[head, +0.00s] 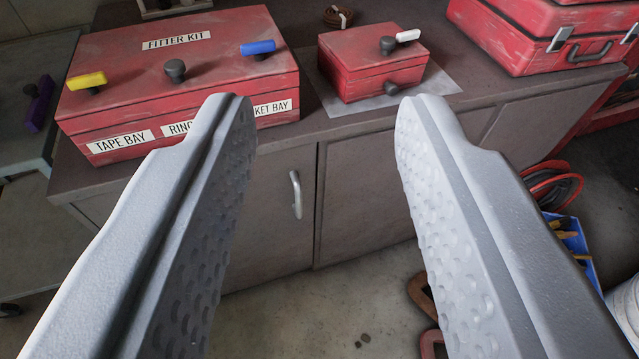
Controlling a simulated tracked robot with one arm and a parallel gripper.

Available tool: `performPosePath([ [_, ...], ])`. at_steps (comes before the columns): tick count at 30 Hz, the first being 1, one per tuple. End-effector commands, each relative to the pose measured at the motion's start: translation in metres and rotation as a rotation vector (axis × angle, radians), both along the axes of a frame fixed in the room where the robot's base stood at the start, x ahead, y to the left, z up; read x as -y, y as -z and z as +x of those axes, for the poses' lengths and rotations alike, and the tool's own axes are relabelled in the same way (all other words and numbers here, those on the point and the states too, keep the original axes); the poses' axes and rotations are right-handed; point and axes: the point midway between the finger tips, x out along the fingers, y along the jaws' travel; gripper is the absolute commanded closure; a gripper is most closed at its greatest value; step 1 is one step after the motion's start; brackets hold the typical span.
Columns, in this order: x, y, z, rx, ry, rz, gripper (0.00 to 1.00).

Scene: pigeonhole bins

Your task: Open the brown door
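The brown-grey cabinet (365,195) stands below the worktop, its fronts flush and closed. The brown door (277,225) with a pale metal bar handle (296,194) is left of a thin vertical seam; the handle is upright near the door's right edge. My gripper (327,108) is open and empty. Its two grey, dimpled fingers are wide apart, and the handle shows between them, nearer the left finger. The fingers do not appear to touch the door. The left finger hides the left part of the door, and the right finger hides part of the cabinet front to the right.
On the worktop (310,150) stand a large red box (215,85) labelled FITTER KIT, a smaller red box (345,90) and a red case (530,50).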

Motion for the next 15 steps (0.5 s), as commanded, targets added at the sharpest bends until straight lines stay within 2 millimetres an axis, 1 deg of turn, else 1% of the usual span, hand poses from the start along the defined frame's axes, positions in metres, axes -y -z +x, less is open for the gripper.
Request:
performPosePath([
  [1, 0.000, 0.007, 0.021, -0.003, 0.015, -0.016, 0.65],
  [2, 0.003, 0.011, 0.034, 0.001, 0.022, -0.028, 0.65],
  [3, 0.009, 0.019, 0.051, 0.002, 0.031, -0.045, 0.65],
  [5, 0.020, 0.029, 0.076, 0.011, 0.041, -0.071, 0.65],
  [6, 0.026, 0.037, 0.093, 0.016, 0.044, -0.088, 0.65],
  [8, 0.035, 0.050, 0.116, 0.024, 0.048, -0.115, 0.65],
  [9, 0.040, 0.059, 0.131, 0.031, 0.047, -0.131, 0.65],
  [11, 0.048, 0.074, 0.152, 0.037, 0.044, -0.155, 0.65],
  [12, 0.053, 0.084, 0.166, 0.042, 0.040, -0.171, 0.65],
  [14, 0.060, 0.101, 0.186, 0.050, 0.030, -0.194, 0.65],
  [15, 0.064, 0.113, 0.198, 0.051, 0.022, -0.208, 0.65],
])
